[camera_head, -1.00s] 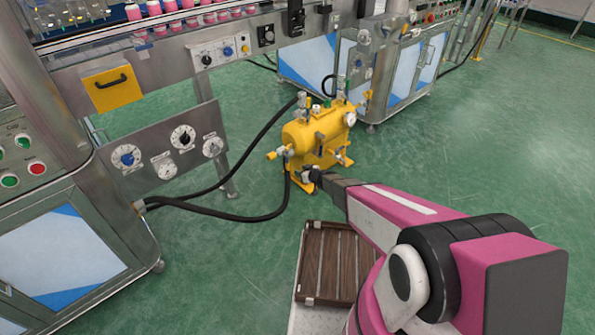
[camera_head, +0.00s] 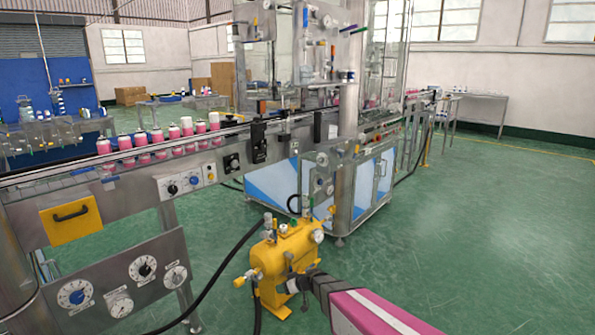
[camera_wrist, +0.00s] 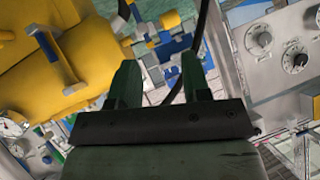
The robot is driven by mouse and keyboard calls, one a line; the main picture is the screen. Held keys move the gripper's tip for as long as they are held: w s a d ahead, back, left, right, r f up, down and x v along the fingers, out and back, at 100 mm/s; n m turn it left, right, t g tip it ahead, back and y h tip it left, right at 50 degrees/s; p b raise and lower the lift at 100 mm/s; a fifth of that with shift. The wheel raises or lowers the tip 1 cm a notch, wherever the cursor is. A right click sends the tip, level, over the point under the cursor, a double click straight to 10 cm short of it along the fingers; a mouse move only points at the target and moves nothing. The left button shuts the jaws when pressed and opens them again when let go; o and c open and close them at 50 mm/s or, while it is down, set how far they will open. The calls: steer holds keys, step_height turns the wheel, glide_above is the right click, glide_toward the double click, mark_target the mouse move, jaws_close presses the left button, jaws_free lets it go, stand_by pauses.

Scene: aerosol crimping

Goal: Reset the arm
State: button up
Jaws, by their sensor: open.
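My gripper shows in the wrist view (camera_wrist: 158,72) with its two dark green fingers apart and nothing between them. In the head view my gripper (camera_head: 293,285) is small at the end of my pink arm, in front of the lower right part of the yellow tank (camera_head: 270,262). I cannot tell whether it touches the tank. The yellow tank (camera_wrist: 75,60) fills the left of the wrist view, beside and beyond the fingers.
The steel machine with the conveyor (camera_head: 110,180) carries several pink cans (camera_head: 157,140). A dial panel (camera_head: 120,285) and a black hose (camera_head: 215,275) are left of the tank; dials (camera_wrist: 262,38) also show in the wrist view. Green floor (camera_head: 470,220) is clear on the right.

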steer(key=s+d+r+m+g+h, duration=0.1)
steer(key=s+d+r+m+h, duration=0.2)
steer(key=s+d+r, duration=0.2)
steer(key=s+d+r+m+g+h, duration=0.2)
steer(key=s+d+r, duration=0.3)
steer(key=d, duration=0.6)
steer(key=s+d+r+m+g+h, duration=0.1)
steer(key=s+d+r+m+h, duration=0.3)
steer(key=s+d, duration=0.4)
steer(key=shift+d+r+g+h, duration=0.4)
steer(key=shift+d+r+h, duration=0.15)
steer(key=shift+r, duration=0.35)
steer(key=shift+a, duration=0.1)
